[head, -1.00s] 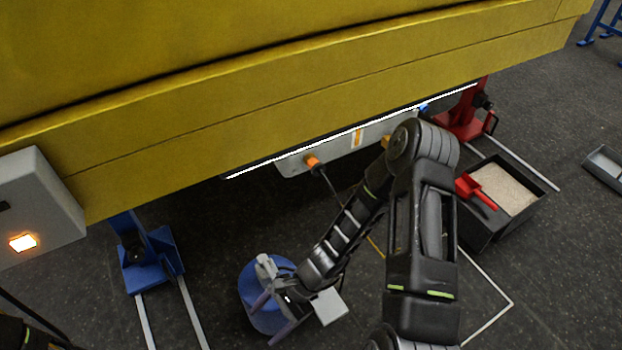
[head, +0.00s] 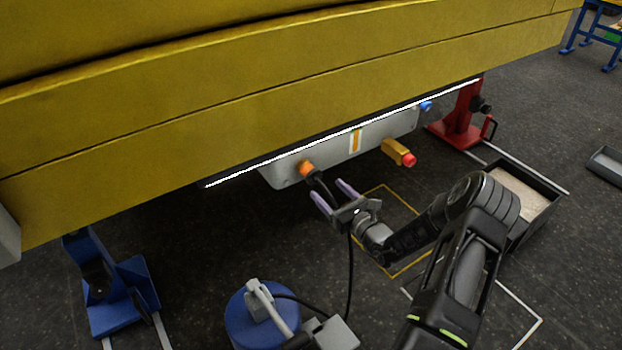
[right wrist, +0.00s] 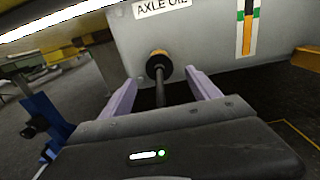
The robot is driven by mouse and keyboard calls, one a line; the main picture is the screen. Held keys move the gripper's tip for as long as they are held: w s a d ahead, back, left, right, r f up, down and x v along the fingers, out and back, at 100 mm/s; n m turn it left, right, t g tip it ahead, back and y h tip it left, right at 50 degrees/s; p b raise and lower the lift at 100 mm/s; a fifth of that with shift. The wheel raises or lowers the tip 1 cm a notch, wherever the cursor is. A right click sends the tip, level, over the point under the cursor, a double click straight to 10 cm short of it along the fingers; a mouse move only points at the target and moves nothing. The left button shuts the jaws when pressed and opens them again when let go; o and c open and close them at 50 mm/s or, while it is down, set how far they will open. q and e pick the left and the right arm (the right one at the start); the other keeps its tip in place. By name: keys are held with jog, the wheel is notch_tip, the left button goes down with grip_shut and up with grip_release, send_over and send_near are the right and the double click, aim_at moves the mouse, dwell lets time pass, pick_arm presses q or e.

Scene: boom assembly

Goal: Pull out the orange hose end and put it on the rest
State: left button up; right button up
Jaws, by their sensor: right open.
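The orange hose end (head: 306,168) sits in the front of the grey box under the yellow boom, with a black hose hanging from it. In the right wrist view the hose end (right wrist: 158,62) shows as an orange and black plug below the "AXLE OIL" label. My right gripper (head: 330,191) is open, its pale purple fingers pointing at the plug, one on each side of the hose and just short of the plug. A blue drum (head: 238,322) with a grey fitting on top (head: 262,300) stands below; I cannot tell whether that is the rest. My left gripper is out of view.
The grey box (head: 340,148) also carries an orange fitting with a red end (head: 400,153) at right. A blue stand (head: 115,295) is at left and a red stand (head: 460,120) at right. A bin (head: 530,195) lies behind my right arm. The yellow boom (head: 250,120) hangs overhead.

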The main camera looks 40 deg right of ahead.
aim_at(319, 181)
jog(key=shift+w, duration=0.15)
jog(key=shift+w+f+b, duration=0.1)
jog(key=shift+w+b, duration=0.35)
jog(key=shift+w, duration=0.1)
jog(key=w+b, duration=0.2)
jog(key=w, duration=0.4)
jog(key=shift+w+b, duration=0.1)
jog(key=shift+b, duration=0.25)
jog(key=shift+w, duration=0.75)
dwell(0.5)
grip_shut()
dwell(0.8)
jog(key=shift+s+p, duration=0.2)
jog(key=shift+p, duration=0.15)
